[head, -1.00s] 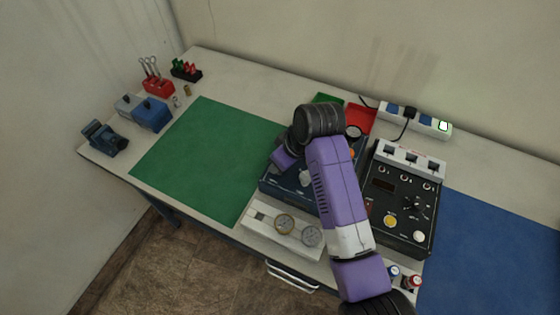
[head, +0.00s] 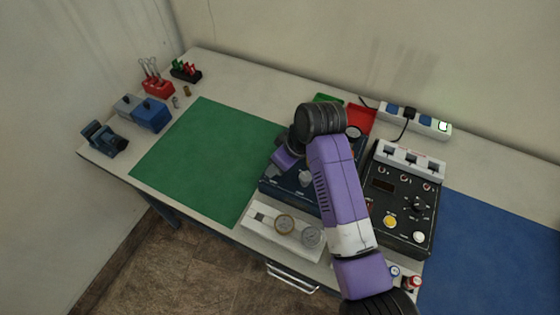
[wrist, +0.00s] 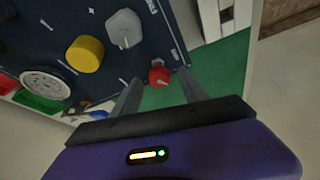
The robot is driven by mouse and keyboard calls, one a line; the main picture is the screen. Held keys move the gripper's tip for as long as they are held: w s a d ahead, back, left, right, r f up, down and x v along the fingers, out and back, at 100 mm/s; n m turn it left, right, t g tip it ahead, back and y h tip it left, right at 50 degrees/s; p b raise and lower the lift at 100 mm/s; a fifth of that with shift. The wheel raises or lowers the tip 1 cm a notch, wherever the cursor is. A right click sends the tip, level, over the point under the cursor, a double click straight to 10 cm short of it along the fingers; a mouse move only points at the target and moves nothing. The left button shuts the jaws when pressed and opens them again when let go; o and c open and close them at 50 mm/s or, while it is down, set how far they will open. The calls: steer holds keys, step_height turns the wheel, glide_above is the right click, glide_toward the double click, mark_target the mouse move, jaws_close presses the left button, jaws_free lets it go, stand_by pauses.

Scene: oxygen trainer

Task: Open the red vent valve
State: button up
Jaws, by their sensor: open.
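The red vent valve (wrist: 158,75) shows in the wrist view as a small red knob near the edge of the dark blue panel (wrist: 105,75). My gripper (wrist: 160,84) is open, with one finger on each side of the red knob in that view. Whether the fingers touch it I cannot tell. In the head view my purple arm covers much of the blue panel (head: 290,190), and the red valve is hidden. My gripper (head: 285,158) shows there only in part, over the panel's left side.
On the panel, a yellow knob (wrist: 85,54) and a grey knob (wrist: 124,28) sit near the red one. A black control box (head: 402,205) stands right of my arm. A white gauge block (head: 270,228) lies in front. The green mat (head: 205,155) is clear.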

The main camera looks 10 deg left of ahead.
steer(key=b+v, duration=0.1)
steer(key=v, duration=0.6)
steer(key=shift+r, duration=0.4)
steer(key=shift+s, duration=0.1)
